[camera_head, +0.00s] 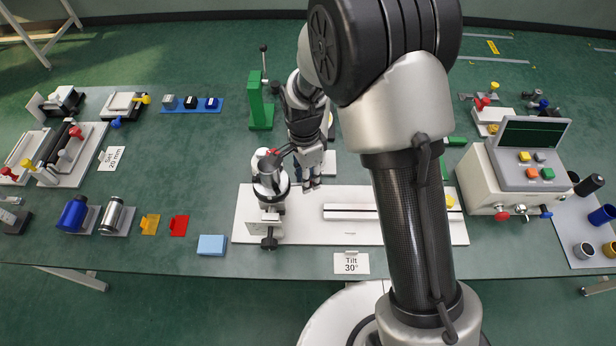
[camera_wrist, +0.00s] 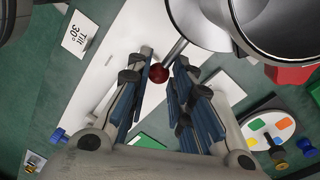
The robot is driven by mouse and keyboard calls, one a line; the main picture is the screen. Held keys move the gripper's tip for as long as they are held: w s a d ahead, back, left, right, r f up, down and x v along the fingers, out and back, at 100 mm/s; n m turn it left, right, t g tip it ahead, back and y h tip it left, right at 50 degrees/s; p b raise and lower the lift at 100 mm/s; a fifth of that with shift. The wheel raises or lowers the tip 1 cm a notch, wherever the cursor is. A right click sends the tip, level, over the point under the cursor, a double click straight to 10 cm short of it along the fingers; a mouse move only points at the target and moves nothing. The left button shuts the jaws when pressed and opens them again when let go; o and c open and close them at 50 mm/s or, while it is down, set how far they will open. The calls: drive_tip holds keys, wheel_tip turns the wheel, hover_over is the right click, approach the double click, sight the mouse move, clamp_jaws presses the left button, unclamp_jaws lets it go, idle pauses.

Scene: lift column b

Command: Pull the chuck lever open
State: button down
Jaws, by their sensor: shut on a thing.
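The chuck (camera_head: 268,182) is a silver cylindrical body on the left part of a white base plate (camera_head: 410,236) in the head view. In the wrist view the large silver round body of the chuck (camera_wrist: 282,28) fills the upper right. The chuck lever (camera_wrist: 176,49) is a thin metal rod running down-left from it to a dark red ball knob (camera_wrist: 158,73). My gripper (camera_wrist: 161,68) is shut on the knob, between its blue-padded fingers. In the head view my gripper (camera_head: 309,178) is just right of the chuck; the knob is hidden there.
A green press stand (camera_head: 260,105) stands behind the chuck. A control box (camera_head: 520,178) stands to the right. A "Tilt 30°" card (camera_head: 351,263) and a light blue block (camera_head: 211,245) lie near the front edge. Bare table shows left of the plate.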

idle(0.3)
drive_tip(key=shift+w+a+f+n+h+p, duration=0.15)
drive_tip(key=shift+w+a+n+p, duration=0.1)
drive_tip(key=shift+w+n, duration=0.65)
drive_tip(key=shift+w+a+r+n+h+p, duration=0.1)
drive_tip(key=shift+w+a+n, duration=0.15)
drive_tip(key=shift+w+n, duration=0.6)
drive_tip(key=shift+w+a+f+n+h+p, duration=0.2)
drive_tip(key=shift+w+n, duration=0.25)
drive_tip(key=shift+n, duration=0.9)
drive_tip(key=shift+r, duration=0.15)
drive_tip(key=c, duration=1.7)
unclamp_jaws()
drive_tip(key=shift+o, duration=1.2)
drive_tip(key=shift+a, duration=0.1)
drive_tip(key=shift+w+r, duration=0.1)
drive_tip(key=shift+r, duration=0.1)
wheel_tip(320, 180, up, 12)
drive_tip(key=a, duration=0.1)
drive_tip(key=shift+w+f, duration=0.15)
drive_tip(key=shift+w, duration=0.2)
